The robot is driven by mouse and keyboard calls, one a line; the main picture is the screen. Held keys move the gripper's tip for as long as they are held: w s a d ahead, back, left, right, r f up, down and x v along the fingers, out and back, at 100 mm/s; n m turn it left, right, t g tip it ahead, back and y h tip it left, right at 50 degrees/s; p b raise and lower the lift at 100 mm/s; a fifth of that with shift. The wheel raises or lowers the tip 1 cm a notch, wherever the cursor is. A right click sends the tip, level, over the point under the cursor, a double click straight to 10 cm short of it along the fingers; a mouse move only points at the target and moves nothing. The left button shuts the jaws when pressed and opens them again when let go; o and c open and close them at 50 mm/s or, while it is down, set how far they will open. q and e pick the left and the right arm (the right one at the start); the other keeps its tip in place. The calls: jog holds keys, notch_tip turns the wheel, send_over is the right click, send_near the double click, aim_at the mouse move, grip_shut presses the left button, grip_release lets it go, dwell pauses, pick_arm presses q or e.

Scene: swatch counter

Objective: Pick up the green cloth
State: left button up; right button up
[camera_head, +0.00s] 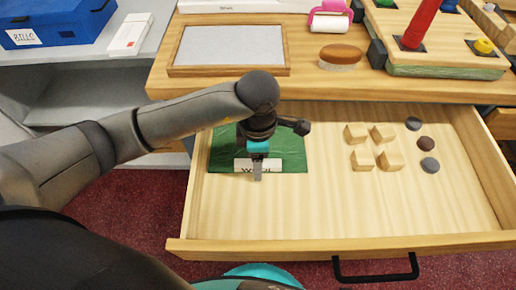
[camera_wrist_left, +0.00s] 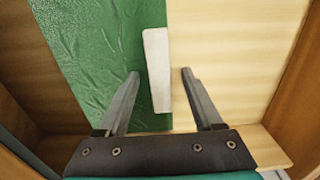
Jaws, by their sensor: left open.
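The green cloth (camera_head: 290,148) lies flat in the left part of the open drawer. It has a white label with dark lettering, partly hidden, along its front edge. My left gripper (camera_head: 257,174) is over the cloth's front edge, at the label. In the left wrist view the cloth (camera_wrist_left: 95,45) fills the left side, and the white label (camera_wrist_left: 157,70) runs between the fingers. My left gripper (camera_wrist_left: 160,75) is open there, with one finger over the cloth and the other over bare wood. I cannot tell whether the fingers touch the cloth. My right gripper is not in view.
The open drawer (camera_head: 330,220) has several wooden blocks (camera_head: 362,158) and round stones (camera_head: 430,165) at its right. Its middle and front are bare. On the counter above are a framed board (camera_head: 230,47), a brush (camera_head: 340,56) and a lint roller (camera_head: 330,20).

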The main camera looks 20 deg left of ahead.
pick_arm(q)
grip_shut()
dwell(0.5)
